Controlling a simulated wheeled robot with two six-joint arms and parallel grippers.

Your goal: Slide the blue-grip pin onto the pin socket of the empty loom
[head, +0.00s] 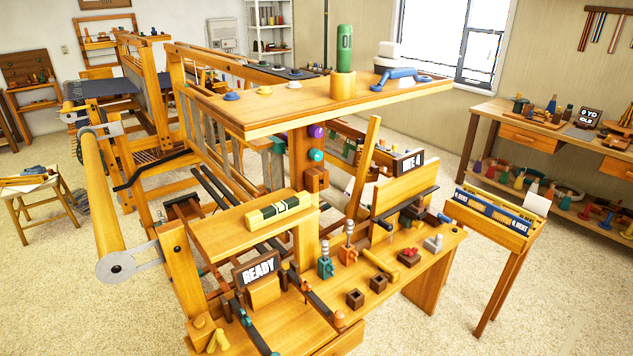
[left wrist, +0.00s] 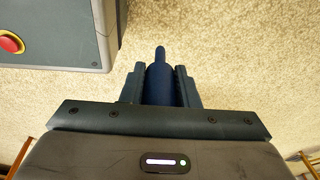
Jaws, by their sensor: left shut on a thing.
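My left gripper (left wrist: 161,70) is shut on a dark blue, rounded pin (left wrist: 160,92), seen in the left wrist view. The pin's narrower tip points away from the gripper, over beige carpet. Neither gripper shows in the head view. The near wooden loom (head: 184,272) carries a bare roller (head: 100,190) and shows no cloth. Two dark square blocks with openings, one (head: 355,298) in front of the other (head: 378,283), stand on its front right shelf. I cannot tell which part is the pin socket.
A READY sign (head: 258,272) and several small fittings crowd the loom's front. A top board (head: 300,100) holds a green cylinder (head: 345,45) and a blue-handled tool (head: 400,75). A narrow stand (head: 500,240) is at right. Carpet is clear at front right.

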